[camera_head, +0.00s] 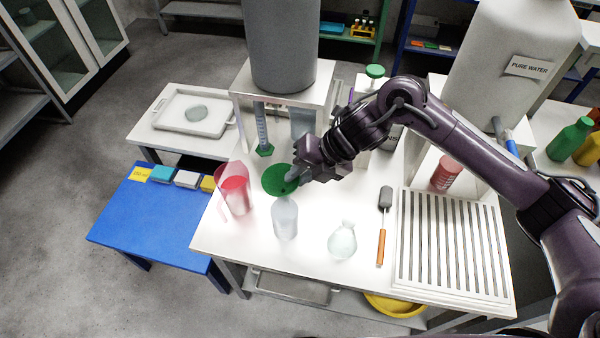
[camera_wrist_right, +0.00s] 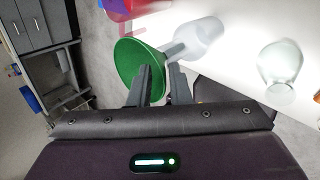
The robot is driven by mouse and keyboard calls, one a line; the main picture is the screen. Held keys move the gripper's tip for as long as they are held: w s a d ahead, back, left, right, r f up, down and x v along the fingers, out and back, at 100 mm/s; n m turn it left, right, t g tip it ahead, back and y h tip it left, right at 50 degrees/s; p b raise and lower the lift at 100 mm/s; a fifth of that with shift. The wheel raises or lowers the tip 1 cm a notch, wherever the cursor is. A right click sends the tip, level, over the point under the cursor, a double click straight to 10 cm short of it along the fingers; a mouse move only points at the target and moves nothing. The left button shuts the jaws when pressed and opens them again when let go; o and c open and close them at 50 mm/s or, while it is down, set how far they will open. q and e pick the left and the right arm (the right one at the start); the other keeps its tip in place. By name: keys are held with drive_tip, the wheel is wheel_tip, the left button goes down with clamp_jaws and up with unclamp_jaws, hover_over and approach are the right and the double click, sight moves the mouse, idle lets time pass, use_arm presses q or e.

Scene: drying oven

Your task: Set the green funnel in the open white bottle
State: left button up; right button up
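The green funnel (camera_head: 280,180) has its wide mouth facing up and is just above the open white bottle (camera_head: 285,220), which stands upright on the white table. The funnel (camera_wrist_right: 140,62) and the bottle (camera_wrist_right: 203,36) line up in the right wrist view. I cannot tell whether the spout is inside the neck. My right gripper (camera_head: 294,180) is at the funnel's right side; its fingers (camera_wrist_right: 163,78) are close together with the funnel's wall between them. They look shut on it. My left gripper is not in view.
A red beaker-like container (camera_head: 235,193) stands left of the bottle. A green-footed cylinder (camera_head: 262,130) stands behind. The front table edge is clear.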

drive_tip(key=shift+o, duration=0.9)
drive_tip(key=w+b+v, duration=0.1)
drive_tip(key=v, duration=0.6)
drive_tip(key=shift+s+d+r+b, duration=0.25)
drive_tip(key=shift+s+r+b, duration=0.05)
drive_tip(key=shift+s, duration=0.25)
